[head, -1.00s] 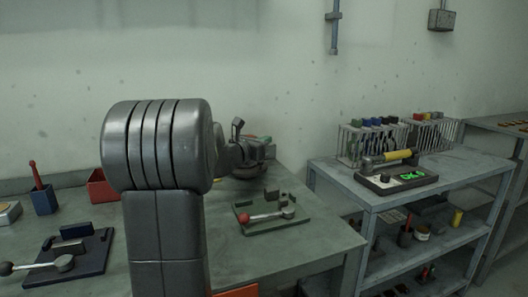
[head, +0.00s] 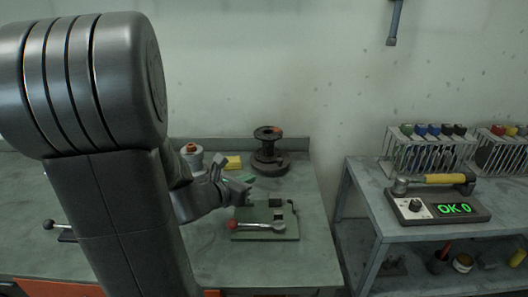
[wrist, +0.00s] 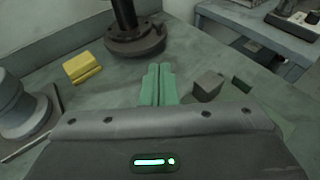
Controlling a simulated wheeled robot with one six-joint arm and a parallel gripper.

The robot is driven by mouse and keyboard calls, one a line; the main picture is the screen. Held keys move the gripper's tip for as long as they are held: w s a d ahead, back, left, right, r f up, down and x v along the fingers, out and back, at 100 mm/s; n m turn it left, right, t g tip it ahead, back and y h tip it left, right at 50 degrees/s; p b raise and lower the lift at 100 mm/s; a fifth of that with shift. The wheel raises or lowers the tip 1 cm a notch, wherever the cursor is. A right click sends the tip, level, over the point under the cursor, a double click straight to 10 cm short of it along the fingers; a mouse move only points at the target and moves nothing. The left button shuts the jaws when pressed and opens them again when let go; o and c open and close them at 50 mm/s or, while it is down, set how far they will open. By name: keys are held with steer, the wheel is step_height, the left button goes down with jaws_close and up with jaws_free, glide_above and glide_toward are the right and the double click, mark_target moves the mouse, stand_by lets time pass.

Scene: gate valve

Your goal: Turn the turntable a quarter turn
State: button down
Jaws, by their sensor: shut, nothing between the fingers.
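A dark round base with a post and a flat cap (head: 269,160) stands at the back right of the workbench; it may be the turntable, but I cannot tell for sure. Its wide round base and post also show at the top of the wrist view (wrist: 136,42). My gripper (head: 246,180) is in front of it, low over the bench and apart from it. In the wrist view its green fingers (wrist: 158,84) are together with nothing between them, pointing toward the round base. My arm hides much of the left bench in the head view.
A green plate with a red-knobbed lever (head: 265,226) lies just below my gripper. A yellow block (head: 233,162) and a grey round fitting (head: 193,157) stand behind it. A side table (head: 405,232) holds a torque wrench on an "OK 0" display unit (head: 448,208) and screwdriver racks.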

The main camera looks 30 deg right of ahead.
mark_target(280, 164)
steer(key=shift+d+f, duration=0.2)
steer(key=shift+d, duration=0.05)
steer(key=x, duration=0.4)
steer(key=p+x, duration=0.1)
steer(key=x, duration=0.3)
steer(key=r+p+x, duration=0.1)
steer(key=x, duration=0.4)
steer(key=shift+w+d, duration=0.1)
steer(key=shift+w, duration=0.15)
steer(key=shift+d+f+b, duration=0.1)
steer(key=shift+f+b, duration=0.1)
steer(key=shift+b, duration=0.6)
steer(key=shift+s+d+r+n+t+y+b, duration=0.15)
steer(key=shift+n+t+y+b, duration=0.2)
steer(key=shift+t+b, duration=0.2)
steer(key=shift+d+n+b, duration=0.15)
steer(key=shift+n+b, duration=0.1)
steer(key=shift+b, duration=0.9)
